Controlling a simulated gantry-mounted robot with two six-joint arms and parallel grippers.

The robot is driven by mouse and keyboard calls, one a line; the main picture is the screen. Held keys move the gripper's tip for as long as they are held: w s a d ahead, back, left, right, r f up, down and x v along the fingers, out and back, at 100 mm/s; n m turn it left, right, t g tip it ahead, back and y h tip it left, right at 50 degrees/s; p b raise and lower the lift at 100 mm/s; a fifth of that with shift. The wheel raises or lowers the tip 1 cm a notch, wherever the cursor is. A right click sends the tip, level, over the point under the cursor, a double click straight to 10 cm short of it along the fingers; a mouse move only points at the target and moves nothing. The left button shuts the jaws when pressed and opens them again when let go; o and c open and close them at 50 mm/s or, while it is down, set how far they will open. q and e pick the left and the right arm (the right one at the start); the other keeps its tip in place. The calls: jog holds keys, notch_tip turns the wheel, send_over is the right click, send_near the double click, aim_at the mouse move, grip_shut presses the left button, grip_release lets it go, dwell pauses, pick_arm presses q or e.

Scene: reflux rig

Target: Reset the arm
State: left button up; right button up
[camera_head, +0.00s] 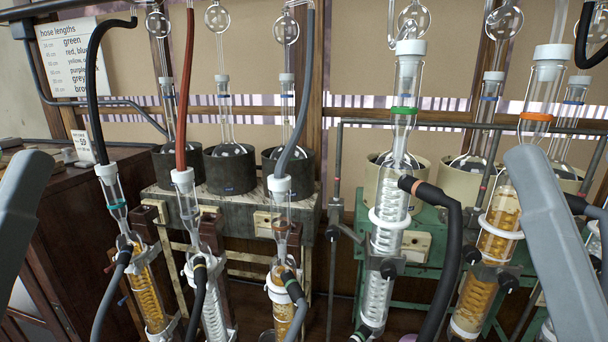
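A grey link of my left arm (22,205) rises at the left edge, cut off by the frame. A grey link of my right arm (556,225) stands at the lower right, leaning with its rounded top to the left. Both are close to the camera and in front of the glassware. No gripper fingers show on either arm, so I see nothing held. Part of the rig at the right is hidden behind the right link.
Glass condensers with hoses stand in a row, including a clear one (390,240) and an amber one (490,255). Flasks sit in dark heating mantles (230,170) on a bench behind. A wooden cabinet (65,240) and a hose-lengths sign (75,55) are at the left.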

notch_tip(320, 180, up, 38)
jog(key=d+h+p, duration=0.1)
jog(key=p, duration=3.6)
jog(key=shift+p, duration=0.3)
